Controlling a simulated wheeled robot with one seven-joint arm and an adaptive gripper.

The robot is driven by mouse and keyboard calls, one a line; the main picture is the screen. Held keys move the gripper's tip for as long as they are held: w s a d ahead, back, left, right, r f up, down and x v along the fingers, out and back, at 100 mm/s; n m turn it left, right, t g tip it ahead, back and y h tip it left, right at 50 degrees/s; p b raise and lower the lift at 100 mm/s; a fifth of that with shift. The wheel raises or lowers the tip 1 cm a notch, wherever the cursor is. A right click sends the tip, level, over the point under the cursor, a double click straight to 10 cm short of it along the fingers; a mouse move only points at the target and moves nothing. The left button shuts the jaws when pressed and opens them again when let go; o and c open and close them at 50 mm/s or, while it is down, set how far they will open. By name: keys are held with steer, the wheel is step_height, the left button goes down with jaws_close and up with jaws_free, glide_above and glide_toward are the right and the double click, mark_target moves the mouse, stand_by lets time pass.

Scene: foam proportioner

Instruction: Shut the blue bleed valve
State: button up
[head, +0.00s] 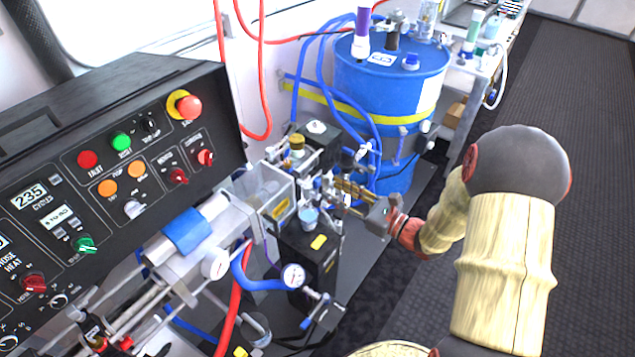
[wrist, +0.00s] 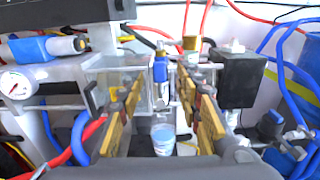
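A small blue valve handle (wrist: 160,69), which looks like the bleed valve, stands upright on metal fittings near the middle of the wrist view. In the head view the valve is small and partly hidden by fittings and my fingers, so I cannot tell its handle there. My gripper (wrist: 156,88) has its gold fingers apart, one on each side of the blue handle in the picture. I see no contact with it. In the head view my gripper (head: 342,188) reaches in from the right among the fittings. A clear cup with bluish contents (wrist: 163,139) sits below the handle, between the fingers.
A clear guard box (head: 262,190) stands left of my gripper, and a dark block (wrist: 241,78) stands right. A pressure gauge (head: 293,276) and a blue hose (head: 255,280) are in front. A blue drum (head: 390,85) stands behind. Open floor (head: 590,150) lies right.

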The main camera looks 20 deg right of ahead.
mark_target(319, 182)
steer(key=b+x, duration=0.1)
steer(key=x, duration=0.6)
steer(key=shift+b, duration=0.4)
steer(key=shift+c, duration=0.5)
steer(key=c, duration=0.8)
jaws_close()
